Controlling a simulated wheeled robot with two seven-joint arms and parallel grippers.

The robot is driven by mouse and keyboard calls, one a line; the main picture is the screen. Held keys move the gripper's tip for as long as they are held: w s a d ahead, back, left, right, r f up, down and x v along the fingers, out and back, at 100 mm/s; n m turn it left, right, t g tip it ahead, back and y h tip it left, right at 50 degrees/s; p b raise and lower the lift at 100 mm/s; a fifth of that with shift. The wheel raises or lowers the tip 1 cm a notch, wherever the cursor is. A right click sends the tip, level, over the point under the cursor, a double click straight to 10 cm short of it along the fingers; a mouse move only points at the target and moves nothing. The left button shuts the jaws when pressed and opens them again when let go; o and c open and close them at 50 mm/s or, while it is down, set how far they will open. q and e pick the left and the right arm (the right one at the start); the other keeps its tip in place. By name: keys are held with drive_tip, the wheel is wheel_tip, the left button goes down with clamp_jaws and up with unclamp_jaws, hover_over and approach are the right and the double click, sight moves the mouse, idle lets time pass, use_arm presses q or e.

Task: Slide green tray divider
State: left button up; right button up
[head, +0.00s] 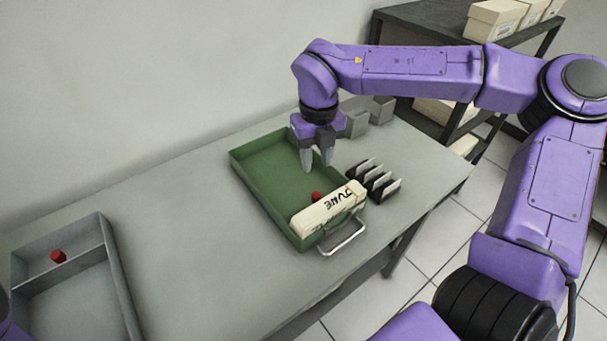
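The green tray (256,190) lies on the table in the middle of the head view. A pale block of cards marked "JUNE" (327,209) stands across its near right end, by the metal handle (345,238). A red knob (317,196) shows just behind the cards; the divider under it is mostly hidden. My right gripper (317,168) points down over the tray, behind the red knob and apart from it. Its fingers are a little apart with nothing between them. My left gripper is out of view.
A grey tray (112,265) with its own red knob (58,257) on a divider lies at the left. A small rack of dark and white plates (375,182) stands right of the green tray. Grey blocks (357,123) stand behind. The table between the trays is clear.

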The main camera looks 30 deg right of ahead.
hover_over(316, 194)
drive_tip(key=f, duration=0.2)
drive_tip(key=s+f+p, duration=0.1)
drive_tip(key=f, duration=0.1)
drive_tip(key=shift+f, duration=0.2)
drive_tip(key=f, duration=0.2)
drive_tip(key=w+f, duration=0.1)
drive_tip(key=f, duration=0.2)
drive_tip(key=shift+w+f, duration=0.15)
drive_tip(key=shift+f, duration=0.05)
drive_tip(key=shift+s, duration=0.3)
drive_tip(key=shift+w, duration=0.1)
clamp_jaws()
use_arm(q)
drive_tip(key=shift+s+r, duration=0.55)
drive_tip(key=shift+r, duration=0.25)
use_arm(e)
drive_tip(key=shift+w, duration=0.1)
